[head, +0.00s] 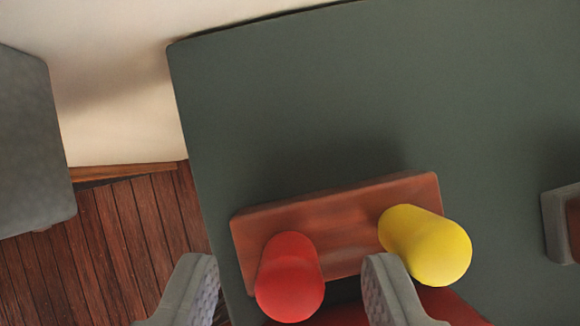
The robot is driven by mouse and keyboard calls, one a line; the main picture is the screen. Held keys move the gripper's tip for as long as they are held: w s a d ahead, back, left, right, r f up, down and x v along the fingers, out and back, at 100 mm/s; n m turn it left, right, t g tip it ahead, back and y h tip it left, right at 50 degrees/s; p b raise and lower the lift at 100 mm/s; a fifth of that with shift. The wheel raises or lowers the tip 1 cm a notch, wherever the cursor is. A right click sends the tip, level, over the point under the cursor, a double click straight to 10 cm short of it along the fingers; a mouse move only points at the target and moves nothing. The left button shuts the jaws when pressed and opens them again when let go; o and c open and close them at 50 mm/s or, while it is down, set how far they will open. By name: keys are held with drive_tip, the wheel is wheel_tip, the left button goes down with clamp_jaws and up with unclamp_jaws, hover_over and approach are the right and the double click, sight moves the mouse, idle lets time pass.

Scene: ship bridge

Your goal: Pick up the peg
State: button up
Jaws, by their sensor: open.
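A wooden block (340,225) lies on the dark green-grey surface, low in the picture. A red peg (290,285) stands on its left part and a yellow peg (428,245) on its right part, both seen from above with rounded tops. My gripper (289,262) is open, one finger on each side of the red peg in the picture. The right finger hides part of the block between the two pegs. I cannot tell how far the fingertips are above the red peg. No contact shows.
The dark green-grey surface (280,100) is clear above the block. Its left edge drops to a plank floor (110,250). A grey padded piece (30,140) is at the left. A grey-rimmed object (557,225) is cut off at the right. Something red (450,305) shows below the yellow peg.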

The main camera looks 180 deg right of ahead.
drive_tip(key=shift+w+f, duration=0.15)
drive_tip(key=shift+f, duration=0.35)
drive_tip(key=shift+c, duration=0.5)
clamp_jaws()
drive_tip(key=shift+r, duration=0.15)
